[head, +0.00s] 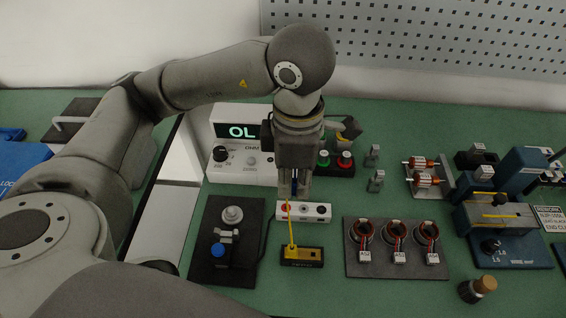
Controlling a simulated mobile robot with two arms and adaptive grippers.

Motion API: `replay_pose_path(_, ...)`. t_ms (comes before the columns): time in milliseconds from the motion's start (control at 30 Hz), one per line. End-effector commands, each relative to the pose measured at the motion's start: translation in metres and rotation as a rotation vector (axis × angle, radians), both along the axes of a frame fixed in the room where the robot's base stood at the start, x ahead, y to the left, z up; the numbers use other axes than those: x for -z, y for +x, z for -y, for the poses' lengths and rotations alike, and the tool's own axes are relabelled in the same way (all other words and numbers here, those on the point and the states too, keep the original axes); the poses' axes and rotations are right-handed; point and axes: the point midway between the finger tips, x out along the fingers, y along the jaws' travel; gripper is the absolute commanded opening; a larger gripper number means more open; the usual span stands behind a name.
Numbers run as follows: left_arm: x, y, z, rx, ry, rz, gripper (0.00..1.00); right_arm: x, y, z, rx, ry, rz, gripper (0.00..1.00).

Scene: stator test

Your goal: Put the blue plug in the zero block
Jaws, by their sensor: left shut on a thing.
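My left gripper (294,194) points down over the middle of the bench, with its fingers close together. It is shut on the blue plug (294,181), of which only a dark blue sliver shows between the fingers. Just below the fingertips is a white block (310,218) with red and dark round spots on top. In front of it lies a small black and yellow block (303,257) with lettering too small to read. I cannot tell for sure which of the two is the zero block. A thin yellow piece (290,228) rises from the black and yellow block towards the fingertips.
An ohmmeter (228,170) reading OL stands behind, left of the gripper. A black plate with a blue-knobbed fixture (218,249) is at left, and a dark tray with several wound stators (352,262) at right. A blue machine (507,250) stands far right.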

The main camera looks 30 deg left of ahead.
Motion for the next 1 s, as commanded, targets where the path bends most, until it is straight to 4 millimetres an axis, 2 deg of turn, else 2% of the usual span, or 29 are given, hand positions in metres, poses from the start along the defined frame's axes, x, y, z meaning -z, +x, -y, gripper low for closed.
replay_pose_path(333, 0.0, -0.023, 0.048, 0.006, -0.001, 0.002, 0.0, -0.001, 0.0, 0.001, -0.001, -0.001, 0.0, 0.4)
replay_pose_path(500, 0.0, -0.031, 0.064, 0.003, 0.0, 0.001, 0.0, -0.001, 0.0, 0.001, -0.001, -0.002, 0.0, 0.4)
replay_pose_path(867, 0.0, -0.032, 0.066, 0.003, 0.0, 0.0, 0.0, -0.001, 0.0, 0.003, -0.001, -0.003, 0.001, 0.4)
replay_pose_path(1000, 0.003, -0.03, 0.063, 0.061, 0.0, -0.002, 0.0, -0.001, 0.0, 0.002, -0.001, -0.003, 0.001, 0.4)
